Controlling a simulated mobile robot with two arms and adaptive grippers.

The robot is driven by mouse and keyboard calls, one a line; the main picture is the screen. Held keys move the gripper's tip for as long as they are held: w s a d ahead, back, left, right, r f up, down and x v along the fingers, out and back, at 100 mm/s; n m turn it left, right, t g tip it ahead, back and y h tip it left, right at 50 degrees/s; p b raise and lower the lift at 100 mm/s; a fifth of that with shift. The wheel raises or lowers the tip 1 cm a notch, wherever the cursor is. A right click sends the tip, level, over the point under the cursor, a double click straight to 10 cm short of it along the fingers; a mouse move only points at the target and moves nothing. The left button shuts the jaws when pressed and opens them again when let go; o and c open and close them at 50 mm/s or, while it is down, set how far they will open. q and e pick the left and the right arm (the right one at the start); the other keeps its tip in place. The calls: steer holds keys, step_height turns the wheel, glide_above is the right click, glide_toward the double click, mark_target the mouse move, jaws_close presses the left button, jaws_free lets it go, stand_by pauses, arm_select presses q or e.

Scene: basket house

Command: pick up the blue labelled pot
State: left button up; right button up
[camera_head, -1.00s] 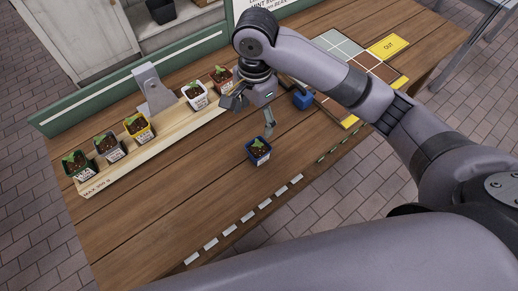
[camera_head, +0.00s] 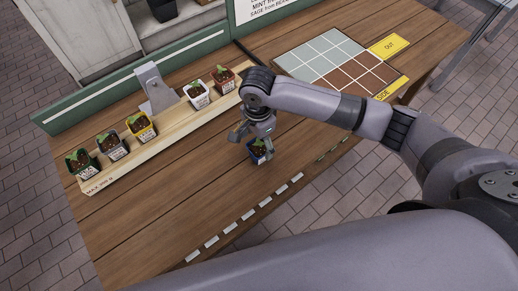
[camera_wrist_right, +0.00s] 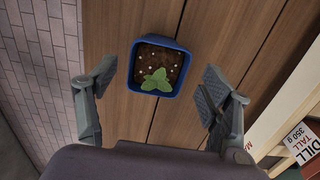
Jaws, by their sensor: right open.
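The blue labelled pot (camera_head: 258,156) stands upright on the wooden table, with dark soil and a small green plant in it. In the right wrist view the blue pot (camera_wrist_right: 158,68) lies ahead of and between the fingertips, with a gap on both sides. My right gripper (camera_head: 255,138) is open and just above the pot, hiding part of it in the head view. Its two spread fingers show empty in the right wrist view (camera_wrist_right: 158,85). My left gripper is not in view.
A wooden rack (camera_head: 165,137) behind the pot holds several potted seedlings in other colours. A gridded board (camera_head: 335,65) with a yellow OUT card (camera_head: 389,46) lies at the back right. White marks (camera_head: 246,225) line the front edge. Table left of the pot is clear.

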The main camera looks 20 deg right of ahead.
mark_target(259, 146)
step_height(259, 146, down, 4)
steer(key=shift+s+d+f+p, duration=0.1)
steer(key=shift+d+p, duration=0.05)
steer(key=shift+p, duration=0.15)
steer(key=shift+c, duration=0.3)
steer(key=c, duration=1.4)
